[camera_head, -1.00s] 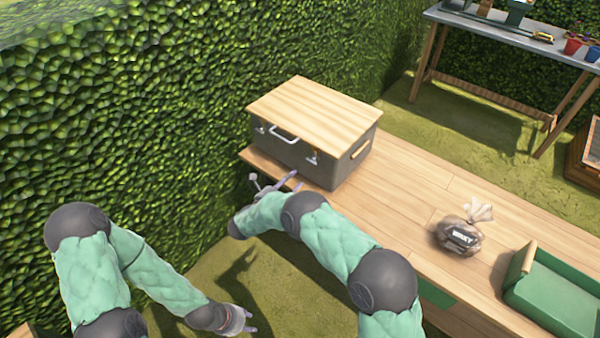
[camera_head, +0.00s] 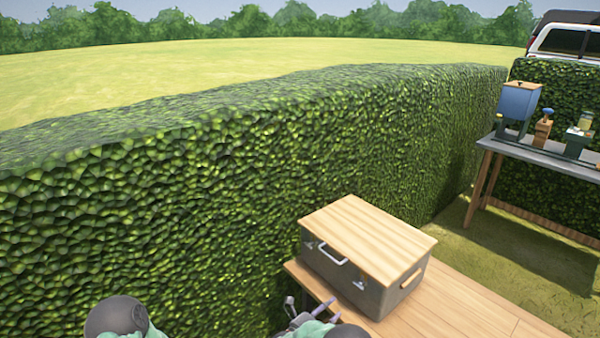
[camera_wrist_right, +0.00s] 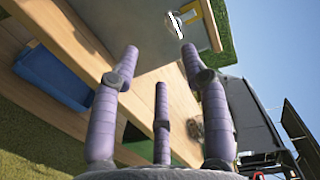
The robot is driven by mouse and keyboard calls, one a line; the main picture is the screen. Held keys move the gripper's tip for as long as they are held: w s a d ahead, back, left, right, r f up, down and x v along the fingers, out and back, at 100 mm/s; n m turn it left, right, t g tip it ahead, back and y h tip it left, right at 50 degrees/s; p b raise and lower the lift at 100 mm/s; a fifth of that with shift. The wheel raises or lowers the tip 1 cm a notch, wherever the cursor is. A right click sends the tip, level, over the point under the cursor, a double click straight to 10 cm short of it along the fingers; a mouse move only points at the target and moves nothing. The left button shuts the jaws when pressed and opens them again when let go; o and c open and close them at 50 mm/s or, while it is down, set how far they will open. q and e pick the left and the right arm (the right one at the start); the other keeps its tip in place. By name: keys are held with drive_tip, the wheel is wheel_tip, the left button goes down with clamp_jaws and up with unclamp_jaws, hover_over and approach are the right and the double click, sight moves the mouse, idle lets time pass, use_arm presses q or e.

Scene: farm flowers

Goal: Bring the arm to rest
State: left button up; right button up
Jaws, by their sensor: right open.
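My right gripper (camera_head: 305,309) shows at the bottom of the head view, partly cut off, in front of the near side of a grey box with a wooden lid (camera_head: 368,243). In the right wrist view its purple fingers (camera_wrist_right: 159,55) are spread apart with nothing between them. The box's grey side (camera_wrist_right: 150,50) and light handle lie beyond the fingertips there. Only a dark joint of my left arm (camera_head: 117,316) shows at the bottom left; the left gripper is out of view.
The box stands on the end of a wooden table (camera_head: 455,310) beside a tall hedge (camera_head: 160,220). A grey-topped table (camera_head: 545,157) with a blue container (camera_head: 517,103) stands at the back right. A blue bin (camera_wrist_right: 53,76) shows under the table.

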wheel_tip(320, 180, down, 9)
drive_tip(key=d+n+y+p, duration=0.1)
drive_tip(key=d+n+y, duration=0.1)
drive_tip(key=n+y, duration=0.65)
drive_tip(key=s+f+n+g+y+p, duration=0.1)
drive_tip(key=s+f+n+g+y, duration=0.2)
drive_tip(key=s+f+n, duration=0.5)
drive_tip(key=s+a+r+n+g+y+p, duration=0.1)
drive_tip(key=s+n+g, duration=0.3)
drive_tip(key=s, duration=0.9)
drive_tip(key=s+a+r+n+g+y, duration=0.1)
drive_tip(key=s+n+g+y, duration=0.3)
drive_tip(key=s, duration=1)
drive_tip(key=shift+a+p, duration=0.35)
drive_tip(key=shift+s+y, duration=0.1)
drive_tip(key=shift+y, duration=0.15)
